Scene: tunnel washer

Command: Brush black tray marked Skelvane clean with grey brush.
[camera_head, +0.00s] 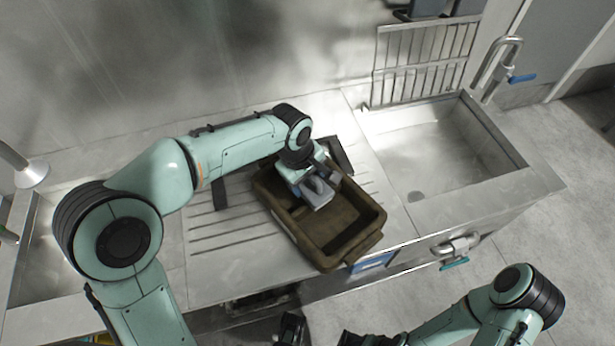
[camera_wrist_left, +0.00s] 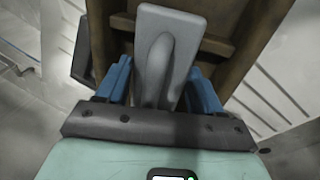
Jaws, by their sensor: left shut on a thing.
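The tray (camera_head: 335,256) looks dark brown rather than black, with a dull brownish film inside. It lies on the ribbed drainboard, slightly turned, and no name can be read on it. My left gripper (camera_head: 306,178) is over its far part, shut on the grey brush (camera_head: 318,193). In the left wrist view the brush (camera_wrist_left: 165,50) lies between the blue fingers, over the tray (camera_wrist_left: 262,18). Whether the bristles touch the tray floor is hidden. My right gripper (camera_head: 350,339) shows only partly at the bottom edge, dark and cut off; its jaws are unclear.
An empty sink basin (camera_head: 440,145) with a tap (camera_head: 500,62) lies to the right. A wire rack (camera_head: 425,55) stands behind it. Another basin (camera_head: 42,255) is at the left. A blue label (camera_head: 373,262) is near the counter's front edge.

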